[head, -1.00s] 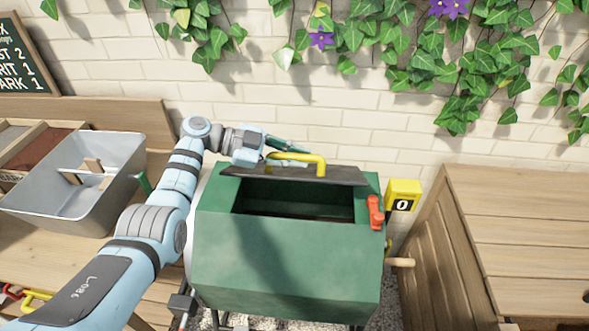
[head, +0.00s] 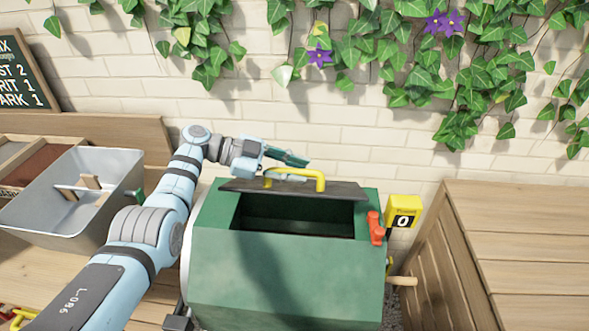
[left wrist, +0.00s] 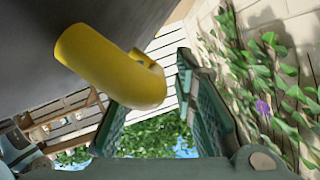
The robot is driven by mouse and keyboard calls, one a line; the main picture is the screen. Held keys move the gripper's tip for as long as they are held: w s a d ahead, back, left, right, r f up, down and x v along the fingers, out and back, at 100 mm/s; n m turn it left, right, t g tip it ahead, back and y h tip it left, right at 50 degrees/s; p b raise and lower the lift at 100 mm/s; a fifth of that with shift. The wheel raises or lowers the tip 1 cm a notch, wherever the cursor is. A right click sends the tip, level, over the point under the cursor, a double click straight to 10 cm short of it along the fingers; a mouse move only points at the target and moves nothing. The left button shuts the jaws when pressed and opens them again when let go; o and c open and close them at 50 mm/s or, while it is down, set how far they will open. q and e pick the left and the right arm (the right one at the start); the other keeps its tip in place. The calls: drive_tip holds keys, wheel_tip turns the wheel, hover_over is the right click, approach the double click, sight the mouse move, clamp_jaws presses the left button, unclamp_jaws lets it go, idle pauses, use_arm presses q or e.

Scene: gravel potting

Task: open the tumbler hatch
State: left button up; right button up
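The green tumbler (head: 285,280) stands in the middle of the head view. Its dark hatch (head: 345,189) is swung up and tilted back, and the dark opening (head: 297,215) shows below it. The hatch has a yellow bar handle (head: 321,181). My left gripper (head: 290,166) is behind the hatch, close to the handle. In the left wrist view its two fingers (left wrist: 160,95) are spread apart. The yellow handle (left wrist: 105,62) there overlaps the left finger; I cannot tell whether they touch. My right gripper is not in view.
A red latch (head: 376,228) and a yellow counter reading 0 (head: 404,208) are at the tumbler's right. A grey metal bin (head: 40,215) stands on the left bench. A wooden bench (head: 530,240) is at right. A brick wall with ivy (head: 210,60) is behind.

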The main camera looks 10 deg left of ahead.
use_arm(q)
drive_tip(key=v, duration=1.2)
drive_tip(key=shift+a, duration=0.15)
